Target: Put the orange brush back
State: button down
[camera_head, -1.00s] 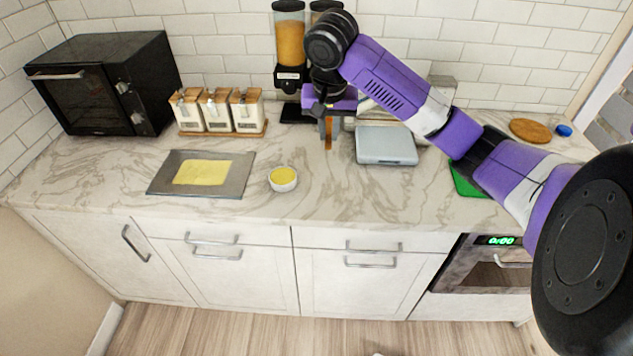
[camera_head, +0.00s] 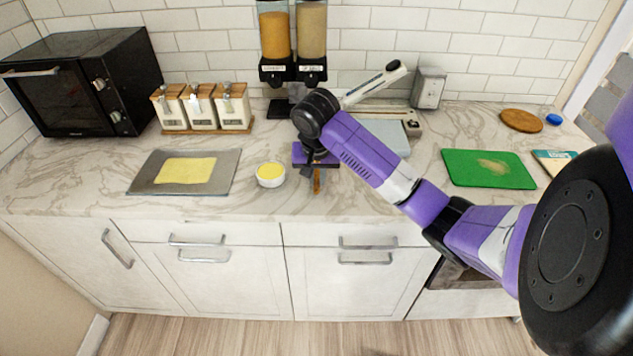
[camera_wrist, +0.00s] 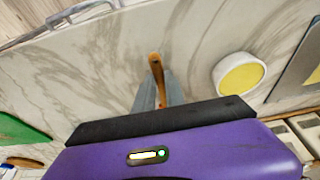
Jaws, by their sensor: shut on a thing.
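The orange brush (camera_head: 316,184) hangs below my gripper (camera_head: 315,170), above the front part of the marble counter in the head view. In the wrist view, its orange handle (camera_wrist: 157,72) sticks out from between the grey fingers of my gripper (camera_wrist: 160,92), which is shut on it. The brush's other end is hidden by the gripper body. A white bowl with yellow contents (camera_head: 270,175) stands just left of the brush in the head view and is apart from it. The bowl also shows in the wrist view (camera_wrist: 240,75), right of the handle.
A grey tray with a yellow sheet (camera_head: 146,176) lies left of the bowl. Three canisters (camera_head: 201,108), a black oven (camera_head: 85,85) and two dispensers (camera_head: 292,40) stand behind. A grey scale-like device (camera_head: 395,137) is partly behind my arm. A green board (camera_head: 488,169) lies right.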

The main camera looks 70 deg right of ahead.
jog(key=shift+f, duration=0.9)
jog(key=shift+f, duration=0.1)
jog(key=c, duration=1.4)
grip_release()
jog(key=p+v, duration=0.4)
jog(key=v, duration=0.8)
